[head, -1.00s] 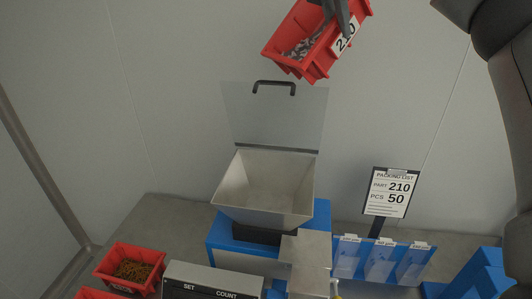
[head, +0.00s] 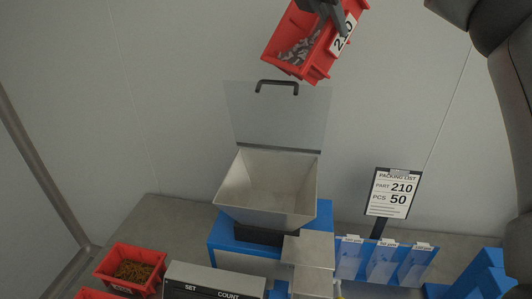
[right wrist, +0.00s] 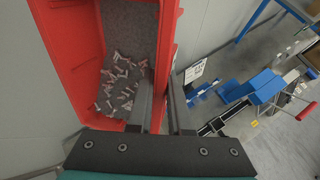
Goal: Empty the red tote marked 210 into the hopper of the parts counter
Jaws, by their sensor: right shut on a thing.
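The red tote marked 210 (head: 313,42) hangs high at the top of the head view, tilted, with small grey parts (head: 299,52) inside. My right gripper (head: 328,8) is shut on its wall. In the right wrist view the tote (right wrist: 168,30) fills the left side, its parts (right wrist: 120,82) lying loose on the bottom, and the gripper fingers (right wrist: 160,108) close on its wall. The parts counter's hopper (head: 268,188) is lower down, its clear lid (head: 275,118) raised, and looks empty. The tote is above the lid in the picture, apart from it. My left gripper is not in view.
A red tote of brownish parts (head: 131,270) stands at the lower left by the counter display (head: 214,282). A packing list sign (head: 391,195) reading part 210, 50 pcs, stands right of the hopper, behind blue holders (head: 384,262). Grey wall lies behind.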

